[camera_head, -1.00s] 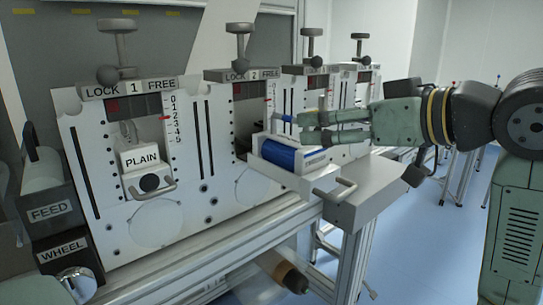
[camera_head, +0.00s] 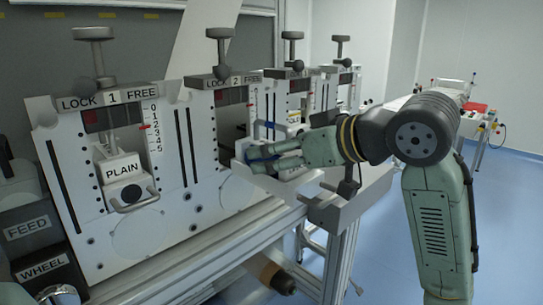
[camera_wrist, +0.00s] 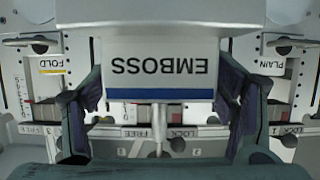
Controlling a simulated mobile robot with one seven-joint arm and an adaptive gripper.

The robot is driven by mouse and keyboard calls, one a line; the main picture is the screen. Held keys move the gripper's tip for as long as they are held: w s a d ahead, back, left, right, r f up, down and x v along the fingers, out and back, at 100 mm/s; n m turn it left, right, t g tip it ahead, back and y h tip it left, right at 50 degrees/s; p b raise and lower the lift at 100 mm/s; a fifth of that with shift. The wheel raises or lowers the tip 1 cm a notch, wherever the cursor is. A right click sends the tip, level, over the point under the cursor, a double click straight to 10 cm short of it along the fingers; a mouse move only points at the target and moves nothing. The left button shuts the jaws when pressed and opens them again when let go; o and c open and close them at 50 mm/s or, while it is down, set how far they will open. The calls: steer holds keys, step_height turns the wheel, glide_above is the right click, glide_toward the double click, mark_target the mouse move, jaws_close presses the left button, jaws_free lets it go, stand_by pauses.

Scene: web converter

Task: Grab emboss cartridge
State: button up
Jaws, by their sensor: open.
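The emboss cartridge (camera_wrist: 165,62) fills the middle of the wrist view, a white block with EMBOSS upside down and a blue stripe below the word. My gripper (camera_wrist: 160,95) is open, with one finger on each side of the cartridge. Whether the fingers touch it cannot be told. In the head view my gripper (camera_head: 257,158) is low at the cartridge in front of the second station and hides most of it; a bit of blue shows by the fingers.
The station with the PLAIN cartridge (camera_head: 123,171) stands at the left, beside the FEED (camera_head: 27,228) and WHEEL (camera_head: 43,266) boxes. A FOLD label (camera_wrist: 46,49) shows in the wrist view. Lock knobs (camera_head: 219,36) rise above the stations. Blue floor lies open at the right.

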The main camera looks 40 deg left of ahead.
steer(key=shift+a, duration=0.15)
steer(key=c, duration=1.6)
steer(key=shift+c, duration=0.3)
